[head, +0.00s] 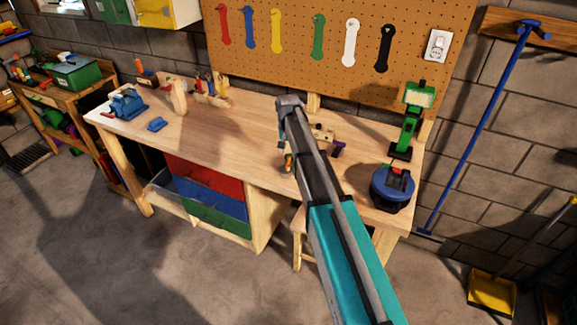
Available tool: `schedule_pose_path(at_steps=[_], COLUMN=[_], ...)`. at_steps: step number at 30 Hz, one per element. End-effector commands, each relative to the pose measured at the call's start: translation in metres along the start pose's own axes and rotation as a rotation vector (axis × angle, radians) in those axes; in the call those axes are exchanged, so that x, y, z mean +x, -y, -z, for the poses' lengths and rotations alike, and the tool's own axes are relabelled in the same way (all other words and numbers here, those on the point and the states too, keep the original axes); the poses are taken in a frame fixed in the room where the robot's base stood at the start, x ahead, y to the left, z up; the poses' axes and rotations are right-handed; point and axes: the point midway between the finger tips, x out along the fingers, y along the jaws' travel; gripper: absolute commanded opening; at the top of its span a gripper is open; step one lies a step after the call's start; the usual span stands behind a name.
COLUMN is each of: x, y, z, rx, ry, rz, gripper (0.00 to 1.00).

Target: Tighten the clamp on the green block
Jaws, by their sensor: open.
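My arm reaches from the lower right over the workbench (232,120), and its grey wrist is above the bench's middle. My gripper (284,148) hangs below the wrist, open, small and largely hidden by my arm. A small green and orange item (288,162) shows right by it at the bench's front edge. It may be the clamp with the green block, but it is too small and covered to tell. Whether the gripper touches it cannot be told.
A wooden piece with a purple part (323,133) lies right of my arm. A blue round device (393,187) and a green lamp-like stand (411,120) are at the right end. A blue vise (127,103) stands left. The bench's left-middle is clear.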

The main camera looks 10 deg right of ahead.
Motion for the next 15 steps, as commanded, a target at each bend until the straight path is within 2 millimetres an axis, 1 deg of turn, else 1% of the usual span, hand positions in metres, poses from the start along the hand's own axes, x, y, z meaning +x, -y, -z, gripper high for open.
schedule_pose_path(at_steps=[1,15], x=[0.008,0.043], y=[0.000,0.000], z=[0.000,0.000], rx=[0.000,0.000], ry=[0.000,0.000], rz=[0.000,0.000], gripper=[0.47,0.47])
